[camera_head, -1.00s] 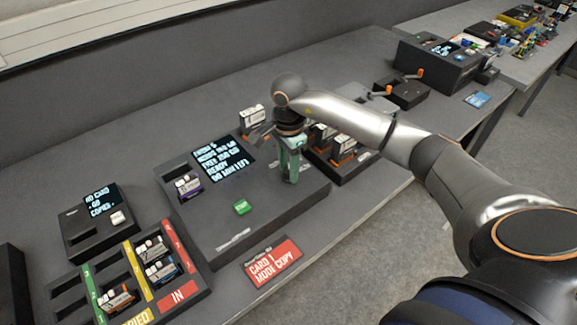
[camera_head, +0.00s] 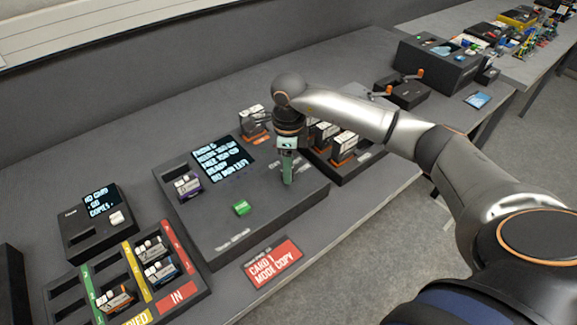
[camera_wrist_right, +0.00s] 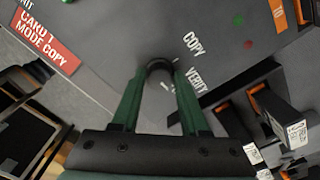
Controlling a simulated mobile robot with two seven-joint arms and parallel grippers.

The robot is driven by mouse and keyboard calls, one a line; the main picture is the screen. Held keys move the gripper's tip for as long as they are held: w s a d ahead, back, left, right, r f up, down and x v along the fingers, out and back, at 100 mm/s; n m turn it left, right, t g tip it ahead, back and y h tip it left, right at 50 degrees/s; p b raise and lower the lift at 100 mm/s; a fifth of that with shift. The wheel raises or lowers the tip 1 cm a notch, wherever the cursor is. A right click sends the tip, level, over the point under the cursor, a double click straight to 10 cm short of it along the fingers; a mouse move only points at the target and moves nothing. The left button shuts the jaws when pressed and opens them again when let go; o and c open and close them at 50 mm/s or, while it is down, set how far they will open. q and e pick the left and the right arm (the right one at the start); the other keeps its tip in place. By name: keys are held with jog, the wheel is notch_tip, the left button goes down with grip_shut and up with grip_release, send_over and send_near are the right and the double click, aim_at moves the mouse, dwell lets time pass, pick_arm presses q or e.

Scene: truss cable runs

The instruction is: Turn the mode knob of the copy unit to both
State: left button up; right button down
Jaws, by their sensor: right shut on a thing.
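The copy unit (camera_head: 210,222) is the large dark grey box in the middle of the bench, with a lit text display (camera_head: 222,162) and a green button (camera_head: 241,207). My right gripper (camera_head: 287,182) points down at the right part of its top. In the right wrist view the green fingers (camera_wrist_right: 158,82) are shut on the black round mode knob (camera_wrist_right: 159,67). The labels COPY (camera_wrist_right: 193,43) and VERIFY (camera_wrist_right: 196,78) show beside the knob. The knob's pointer and any further label are hidden or unclear. My left gripper is out of view.
A red card (camera_head: 273,262) reading "CARD 1 MODE COPY" lies in front of the unit. A rack with cartridges (camera_head: 343,145) stands close on the right. A smaller display box (camera_head: 92,235) and a sorting tray (camera_head: 178,297) stand left.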

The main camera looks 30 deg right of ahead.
jog(key=shift+m, duration=0.3)
jog(key=shift+c, duration=2.1)
grip_release()
notch_tip(320, 180, up, 13)
jog(key=shift+f+b, duration=0.2)
jog(key=shift+b, duration=0.15)
